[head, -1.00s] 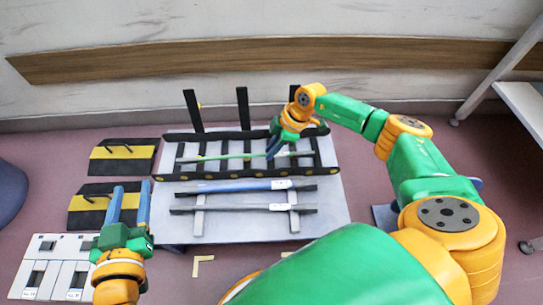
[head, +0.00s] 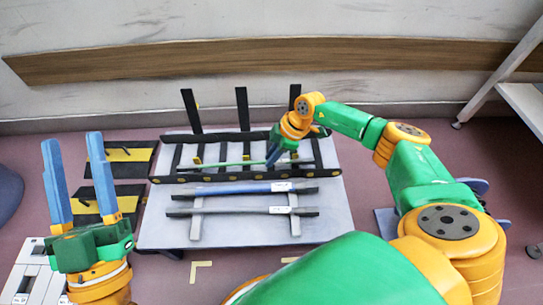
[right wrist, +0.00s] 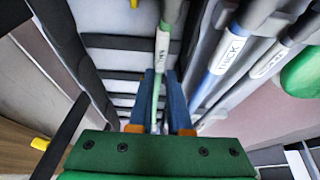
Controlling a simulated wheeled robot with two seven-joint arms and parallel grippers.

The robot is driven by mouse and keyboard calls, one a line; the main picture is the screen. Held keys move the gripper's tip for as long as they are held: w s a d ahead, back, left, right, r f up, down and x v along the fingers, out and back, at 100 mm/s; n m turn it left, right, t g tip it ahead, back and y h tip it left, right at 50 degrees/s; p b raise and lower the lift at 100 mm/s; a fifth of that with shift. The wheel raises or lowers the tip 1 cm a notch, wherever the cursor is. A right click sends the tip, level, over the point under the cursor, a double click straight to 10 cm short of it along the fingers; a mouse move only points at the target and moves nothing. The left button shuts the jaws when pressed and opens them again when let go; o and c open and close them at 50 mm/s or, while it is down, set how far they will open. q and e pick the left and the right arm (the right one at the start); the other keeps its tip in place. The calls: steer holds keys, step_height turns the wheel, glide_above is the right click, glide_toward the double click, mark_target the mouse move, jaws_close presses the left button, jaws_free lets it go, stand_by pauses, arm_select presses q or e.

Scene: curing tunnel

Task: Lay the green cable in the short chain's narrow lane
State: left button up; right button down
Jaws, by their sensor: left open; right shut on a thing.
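The green cable (head: 222,163) runs lengthwise along the black ladder-like chain (head: 240,178) on the grey table; I cannot tell which lane it is in, or how deep. My right gripper (head: 272,158) is over the right half of the chain, shut on the green cable. The right wrist view shows the green cable (right wrist: 161,55), with a white label, running between the blue fingers (right wrist: 164,82). My left gripper (head: 71,140) is open and empty, raised at the left of the head view, away from the chain.
A blue cable (head: 235,188) and a grey cable (head: 230,211), both labelled, lie on light supports in front of the chain. Black bars (head: 242,108) stand up along its back. Black-and-yellow panels (head: 128,155) lie left of the table (head: 320,225). A white shelf (head: 522,100) stands at right.

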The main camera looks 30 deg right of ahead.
arm_select(q)
steer(key=shift+s+r+t, duration=0.3)
steer(key=shift+r, duration=0.05)
arm_select(e)
steer(key=shift+f, duration=0.4)
arm_select(q)
steer(key=shift+s+r, duration=0.25)
arm_select(e)
steer(key=shift+f, duration=0.2)
steer(key=c, duration=1.1)
jaws_free()
steer(key=shift+c, duration=0.2)
